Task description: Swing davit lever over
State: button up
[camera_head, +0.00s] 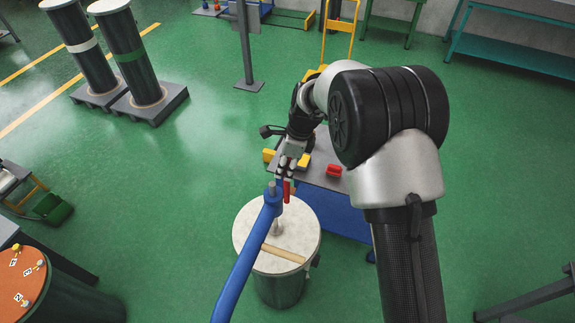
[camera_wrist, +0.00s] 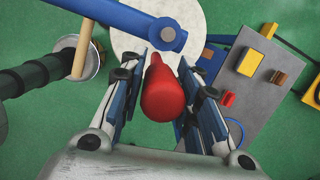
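A blue davit arm (camera_head: 243,262) runs from the bottom of the head view up to a post over a pale-topped drum (camera_head: 247,235). A red handle (camera_head: 287,190) stands beside the arm's end, just below my gripper (camera_head: 290,170). In the wrist view the blue arm (camera_wrist: 115,18) crosses the top, with its round end above the drum lid (camera_wrist: 133,42). The red handle (camera_wrist: 163,95) points toward the camera between the two fingers of my gripper (camera_wrist: 160,65). The fingers look parted, with narrow gaps beside the handle; contact is not clear.
A grey-topped cart (camera_head: 318,175) with yellow and red items stands just behind the drum. An orange-topped drum (camera_head: 20,275) is at lower left. Green floor is open at left and right.

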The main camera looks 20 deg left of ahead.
jog(key=o, duration=0.4)
jog(key=shift+a, duration=0.1)
jog(key=shift+c, duration=0.2)
jog(key=shift+r, duration=0.1)
jog(key=v, duration=1.2)
jog(key=s+d+f+n+t+h+b, duration=0.1)
jog(key=s+d+f+n+b, duration=0.1)
jog(key=s+d+n+b, duration=0.5)
jog(key=s+d+f+n+t+b, duration=0.2)
jog(key=s+d+b, duration=0.3)
jog(key=d+b, duration=0.6)
jog(key=s+d+f+n+t+b, duration=0.1)
jog(key=s+d+f+n+b, duration=0.3)
jog(key=s+f+b, duration=0.3)
jog(key=s+d+f+n+h+b, duration=0.1)
jog(key=s+d+f+n+b, duration=0.3)
jog(key=s+f+b, duration=0.3)
notch_tip(320, 180, down, 3)
jog(key=s+d, duration=0.1)
jog(key=s, duration=0.1)
jog(key=shift+s+d+t+h, duration=0.25)
jog(key=shift+d+t+h, duration=0.05)
jog(key=shift+d+t, duration=0.1)
